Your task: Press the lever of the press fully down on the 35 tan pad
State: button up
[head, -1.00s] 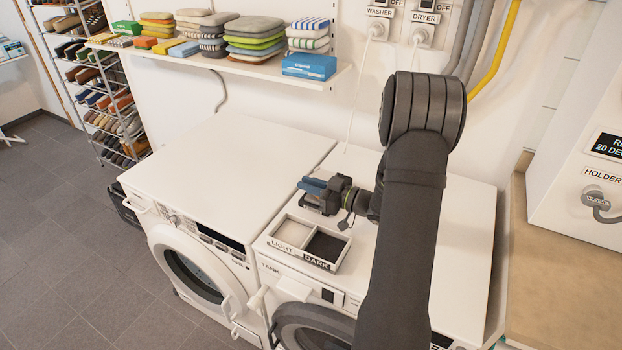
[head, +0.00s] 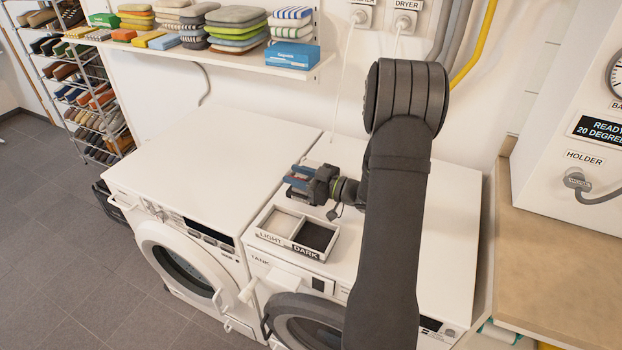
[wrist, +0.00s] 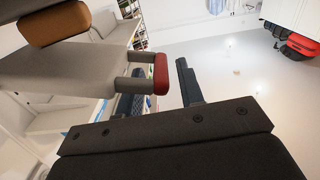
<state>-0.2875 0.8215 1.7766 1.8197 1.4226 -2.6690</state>
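My gripper (head: 303,182) is low over the right-hand white machine, just behind the light/dark tray, in the head view. In the wrist view my gripper (wrist: 158,92) shows dark fingers standing apart. A grey forked piece with a red end bar (wrist: 160,74), which looks like a lever handle, reaches in from the left near the fingers. I cannot tell whether it touches them. A brown-tan rounded pad (wrist: 60,24) is at the upper left of the wrist view. I cannot make out the press or a number on any pad in the head view.
A two-part tray (head: 267,239) labelled LIGHT and DARK stands on the right-hand machine. A shelf (head: 255,66) of stacked pads and a blue box (head: 293,55) is on the wall behind. A counter (head: 550,265) with a HOLDER panel is at the right. The left-hand machine top (head: 210,150) is clear.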

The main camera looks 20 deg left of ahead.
jog(key=d, duration=1.7)
jog(key=shift+d, duration=0.15)
jog(key=shift+c, duration=0.2)
jog(key=c, duration=0.3)
jog(key=shift+w+a+r+g, duration=0.1)
jog(key=shift+a+r+g, duration=0.15)
jog(key=shift+a+g, duration=0.05)
grip_shut()
jog(key=w+a+r+m+g+h, duration=0.2)
jog(key=w+a+r+h, duration=0.2)
jog(key=a+r+h, duration=0.65)
jog(key=shift+y, duration=0.85)
jog(key=x, duration=0.3)
jog(key=s+x, duration=0.1)
jog(key=x, duration=0.2)
jog(key=shift+s+f, duration=0.1)
jog(key=shift+f, duration=0.2)
jog(key=shift+s+a+f, duration=0.1)
jog(key=shift+s+f, duration=0.1)
jog(key=shift+f, duration=0.5)
jog(key=shift+s+d+f, duration=0.1)
jog(key=shift+s+f, duration=0.1)
jog(key=shift+f, duration=0.45)
jog(key=shift+s+a+f, duration=0.1)
jog(key=shift+s+f, duration=0.1)
jog(key=shift+f, duration=0.5)
